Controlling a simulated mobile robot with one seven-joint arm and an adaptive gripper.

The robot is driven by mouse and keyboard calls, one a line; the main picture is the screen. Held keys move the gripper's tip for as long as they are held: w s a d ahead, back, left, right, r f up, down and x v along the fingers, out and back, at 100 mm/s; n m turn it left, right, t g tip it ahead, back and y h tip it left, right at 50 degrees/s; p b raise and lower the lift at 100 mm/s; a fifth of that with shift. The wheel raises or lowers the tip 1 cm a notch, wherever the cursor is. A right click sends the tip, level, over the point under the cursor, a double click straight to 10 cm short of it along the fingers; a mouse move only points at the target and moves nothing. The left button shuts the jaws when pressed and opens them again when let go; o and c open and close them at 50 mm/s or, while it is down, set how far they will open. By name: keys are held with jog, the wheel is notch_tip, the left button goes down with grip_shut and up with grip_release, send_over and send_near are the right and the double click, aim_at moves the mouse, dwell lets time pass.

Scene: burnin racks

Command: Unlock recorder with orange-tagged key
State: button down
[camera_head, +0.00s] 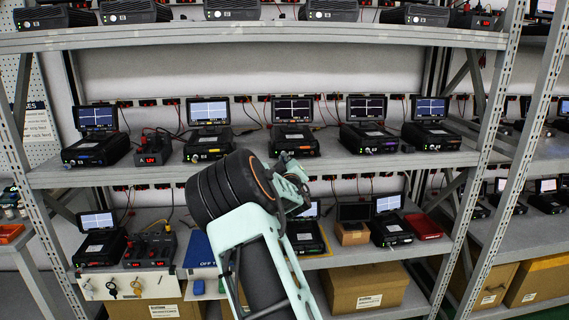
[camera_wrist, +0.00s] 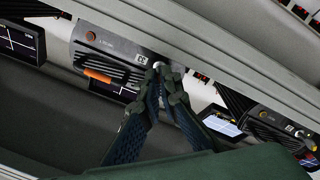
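My gripper (camera_wrist: 166,76) is at the front of a recorder (camera_wrist: 112,48) in the wrist view. Its fingers come together at the tips, with a small silvery piece (camera_wrist: 158,64) between or just beyond them, beside a white number label. I cannot make out whether that piece is a key or the lock. In the head view my gripper (camera_head: 294,185) is before the middle shelf, below a recorder (camera_head: 293,146). No orange tag shows clearly at the fingertips. Keys (camera_head: 111,288) hang on a pale panel at lower left.
Similar recorders with lit screens line the middle shelf (camera_head: 50,177), with cables behind. Cardboard boxes (camera_head: 366,288) stand underneath. Grey rack posts (camera_head: 487,150) rise at both sides.

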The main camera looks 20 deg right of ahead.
jog(key=shift+d+m+b, duration=0.1)
jog(key=shift+m+b, duration=8.2)
jog(key=shift+m, duration=0.1)
jog(key=c, duration=2.5)
grip_release()
jog(key=shift+o, duration=0.2)
jog(key=shift+s, duration=0.15)
jog(key=v, duration=1.2)
